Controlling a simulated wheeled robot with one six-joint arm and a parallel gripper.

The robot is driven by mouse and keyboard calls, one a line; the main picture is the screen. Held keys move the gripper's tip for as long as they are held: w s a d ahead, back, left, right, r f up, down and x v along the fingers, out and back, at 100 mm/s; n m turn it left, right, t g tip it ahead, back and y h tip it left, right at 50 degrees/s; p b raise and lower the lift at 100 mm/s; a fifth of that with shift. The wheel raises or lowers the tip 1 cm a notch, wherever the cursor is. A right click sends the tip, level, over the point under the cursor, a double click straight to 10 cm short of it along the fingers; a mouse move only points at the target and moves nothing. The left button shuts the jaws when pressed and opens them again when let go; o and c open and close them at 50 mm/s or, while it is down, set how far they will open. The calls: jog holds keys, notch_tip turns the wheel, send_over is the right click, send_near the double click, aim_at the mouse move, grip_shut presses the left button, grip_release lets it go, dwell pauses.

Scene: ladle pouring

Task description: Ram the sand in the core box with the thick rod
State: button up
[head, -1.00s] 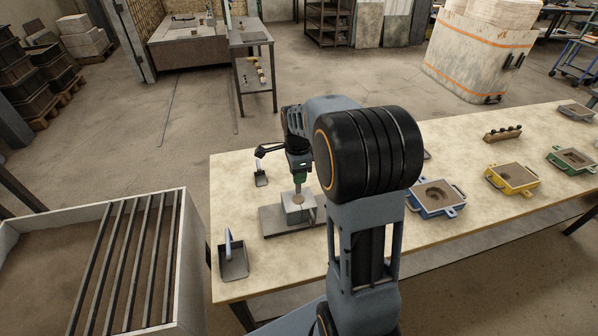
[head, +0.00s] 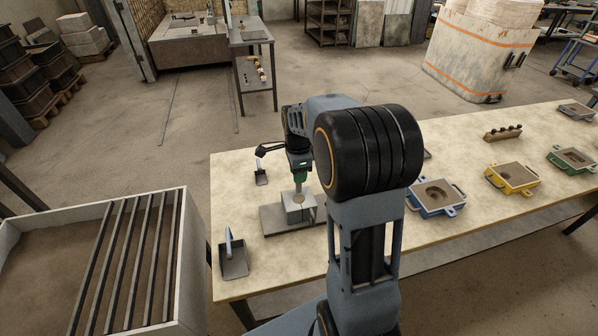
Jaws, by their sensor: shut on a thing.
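The core box (head: 296,212) is a small light grey block standing on a grey plate (head: 275,224) on the table. A round sand-coloured area (head: 298,199) shows in its top. My gripper (head: 299,172) is above the core box, pointing down, shut on the thick rod (head: 298,187). The rod is upright, with a green upper part and a pale lower part. Its lower end meets or overlaps the sand opening; I cannot tell how deep it reaches. The gripper's fingers are small and partly hidden.
Blue (head: 436,197), yellow (head: 512,177) and green (head: 572,158) moulds stand to the right. A sand bin with bars (head: 181,262) stands at left.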

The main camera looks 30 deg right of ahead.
aim_at(298, 191)
jog(key=shift+f, duration=0.15)
jog(key=shift+f+b, duration=1.65)
jog(key=shift+f, duration=0.6)
jog(key=shift+r+p, duration=1.95)
jog(key=shift+r, duration=0.5)
jog(key=shift+f, duration=0.1)
jog(key=shift+r+p, duration=0.2)
jog(key=shift+p, duration=0.1)
jog(key=shift+f, duration=0.1)
jog(key=shift+f, duration=0.1)
jog(key=shift+f+b, duration=1.7)
jog(key=shift+f, duration=0.5)
